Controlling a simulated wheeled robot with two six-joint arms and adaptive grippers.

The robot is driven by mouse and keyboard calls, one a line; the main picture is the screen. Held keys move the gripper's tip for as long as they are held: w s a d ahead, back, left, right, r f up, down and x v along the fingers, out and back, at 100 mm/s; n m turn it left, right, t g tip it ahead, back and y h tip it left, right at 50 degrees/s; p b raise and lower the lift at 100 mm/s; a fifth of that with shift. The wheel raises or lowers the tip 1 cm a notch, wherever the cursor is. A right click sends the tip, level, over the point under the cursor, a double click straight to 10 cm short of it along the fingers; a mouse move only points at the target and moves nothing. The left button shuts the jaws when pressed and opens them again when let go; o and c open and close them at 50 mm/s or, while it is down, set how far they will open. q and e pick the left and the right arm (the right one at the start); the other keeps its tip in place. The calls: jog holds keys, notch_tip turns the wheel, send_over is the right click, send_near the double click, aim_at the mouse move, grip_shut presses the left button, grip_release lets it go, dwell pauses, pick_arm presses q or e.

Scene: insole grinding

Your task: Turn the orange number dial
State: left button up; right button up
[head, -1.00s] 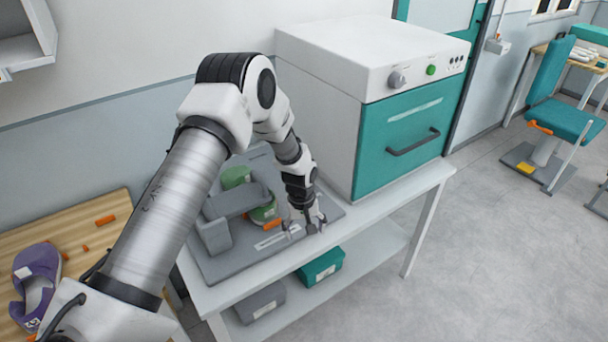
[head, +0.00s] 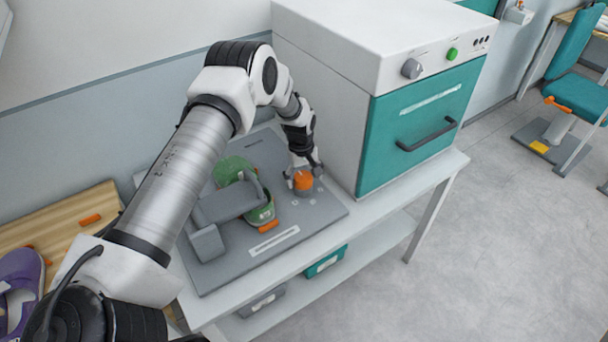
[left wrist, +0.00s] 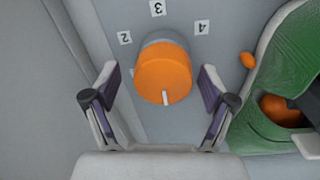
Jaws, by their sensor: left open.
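The orange number dial (head: 303,180) stands on the grey base plate of the grinding machine, near the plate's right side. In the left wrist view the dial (left wrist: 163,72) is round with a white pointer mark on its face, and labels 2, 3 and 4 sit around it. My left gripper (head: 303,177) is at the dial. In the left wrist view the open fingers (left wrist: 160,90) stand on either side of the dial, with a gap to it on both sides. My right gripper is not in view.
The grinder's green part (head: 235,170) and grey guard (head: 230,203) are left of the dial. A white and teal oven (head: 420,110) stands close on the right. A purple shoe (head: 18,280) is at the far left.

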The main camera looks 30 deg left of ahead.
pick_arm(q)
jog(key=shift+s+r, duration=0.25)
jog(key=shift+r, duration=0.05)
jog(key=shift+c, duration=1.1)
jog(key=shift+s+r, duration=0.15)
jog(key=c, duration=1)
jog(key=shift+o, duration=0.2)
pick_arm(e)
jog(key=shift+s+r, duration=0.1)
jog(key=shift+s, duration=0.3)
